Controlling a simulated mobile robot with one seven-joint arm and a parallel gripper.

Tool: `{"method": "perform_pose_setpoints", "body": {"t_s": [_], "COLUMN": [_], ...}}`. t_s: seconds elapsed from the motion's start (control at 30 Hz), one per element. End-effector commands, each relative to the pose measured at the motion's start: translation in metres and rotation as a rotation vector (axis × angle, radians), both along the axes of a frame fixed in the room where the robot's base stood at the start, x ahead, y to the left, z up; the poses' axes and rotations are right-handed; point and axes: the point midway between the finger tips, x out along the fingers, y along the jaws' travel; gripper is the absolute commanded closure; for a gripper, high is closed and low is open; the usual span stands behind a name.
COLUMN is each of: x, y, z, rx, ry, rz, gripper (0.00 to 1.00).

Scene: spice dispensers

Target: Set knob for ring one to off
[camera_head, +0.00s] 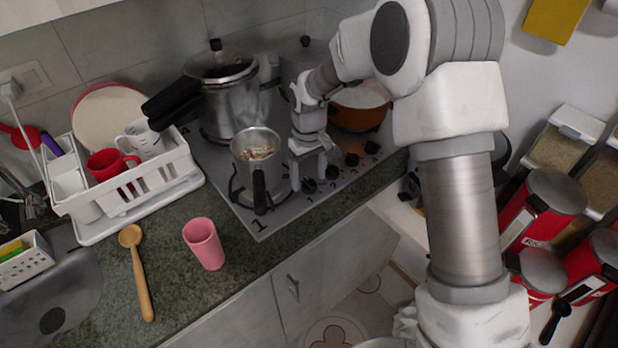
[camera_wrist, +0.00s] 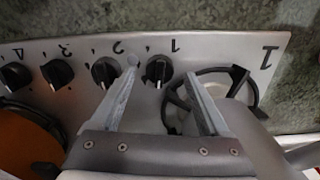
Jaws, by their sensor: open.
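The knob for ring one (camera_wrist: 159,70) is a round black knob beside a printed "1", at the end of a row on the silver stove panel. In the head view the knob (camera_head: 309,186) shows just below my gripper (camera_head: 309,178). My gripper is open, pointing down. In the wrist view its two fingers (camera_wrist: 161,71) lie on either side of this knob, with visible gaps. I cannot tell whether the fingertips reach down to its height. Ring one (camera_head: 235,190), marked with a large "1", carries a metal pot (camera_head: 257,158). The knob's exact setting is too small to read.
Knob two (camera_wrist: 105,71) sits close beside one finger. Knobs three (camera_wrist: 57,73) and four (camera_wrist: 15,76) continue the row. A pressure cooker (camera_head: 222,100) and an orange pot (camera_head: 360,110) stand behind. A pink cup (camera_head: 204,243) and wooden spoon (camera_head: 138,270) are on the counter.

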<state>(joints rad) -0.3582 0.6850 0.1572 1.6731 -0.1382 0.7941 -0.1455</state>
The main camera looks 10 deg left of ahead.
Motion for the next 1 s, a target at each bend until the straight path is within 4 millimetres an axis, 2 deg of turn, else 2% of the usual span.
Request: {"method": "perform_pose_setpoints", "body": {"t_s": [0.13, 0.43, 0.87, 1.0], "x": [-0.0003, -0.0002, 0.0001, 0.0000], "y": [-0.0001, -0.0003, -0.0002, -0.0003], "z": [-0.0099, -0.0113, -0.0110, -0.0111], "rx": [0.000, 0.000, 0.000, 0.000], "ry": [0.000, 0.000, 0.000, 0.000], "rz": [0.000, 0.000, 0.000, 0.016], "gripper": [0.21, 0.23, 1.00, 1.00]}}
